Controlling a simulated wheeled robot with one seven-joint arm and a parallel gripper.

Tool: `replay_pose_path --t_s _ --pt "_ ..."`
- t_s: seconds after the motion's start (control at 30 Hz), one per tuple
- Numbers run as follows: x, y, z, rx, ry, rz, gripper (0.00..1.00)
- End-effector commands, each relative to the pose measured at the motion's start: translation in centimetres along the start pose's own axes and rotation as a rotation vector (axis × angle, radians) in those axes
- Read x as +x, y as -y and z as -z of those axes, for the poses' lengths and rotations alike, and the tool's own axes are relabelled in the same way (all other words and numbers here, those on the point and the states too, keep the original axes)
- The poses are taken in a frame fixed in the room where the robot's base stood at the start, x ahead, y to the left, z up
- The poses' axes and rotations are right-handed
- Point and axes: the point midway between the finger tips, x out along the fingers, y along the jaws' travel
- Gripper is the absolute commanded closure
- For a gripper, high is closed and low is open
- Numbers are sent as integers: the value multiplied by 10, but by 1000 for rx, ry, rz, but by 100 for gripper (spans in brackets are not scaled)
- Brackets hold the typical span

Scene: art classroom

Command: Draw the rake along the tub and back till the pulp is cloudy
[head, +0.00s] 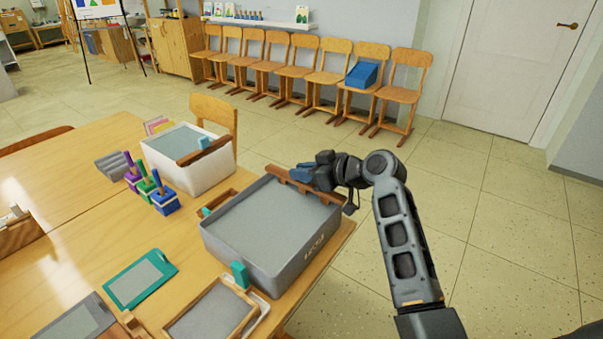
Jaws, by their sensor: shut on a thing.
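A grey tub (290,262) stands on the wooden table near its right edge, with a flat grey surface of pulp (268,222) inside. A brown wooden rake (330,196) lies along the tub's far right end, at its rim. My gripper (301,173) is at that end, shut on the rake; the jaws and grip are small and partly hidden. I cannot tell how deep the rake's teeth reach. The pulp looks even grey.
A white tub (207,179) with grey contents and a wooden bar stands behind. Colored blocks with upright handles (164,203), a teal frame (124,300) and a wooden-framed screen (247,310) lie nearby. Chairs (320,78) line the wall. Floor is clear right of the table.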

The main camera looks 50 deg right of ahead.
Motion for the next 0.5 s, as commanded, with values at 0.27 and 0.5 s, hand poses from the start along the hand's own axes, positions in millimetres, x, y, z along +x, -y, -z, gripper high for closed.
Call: replay_pose_path --t_s 0.27,0.5 --pt "-1 -5 2 1 -5 -15 62" --pt "-1 -4 1 1 -4 -11 60"
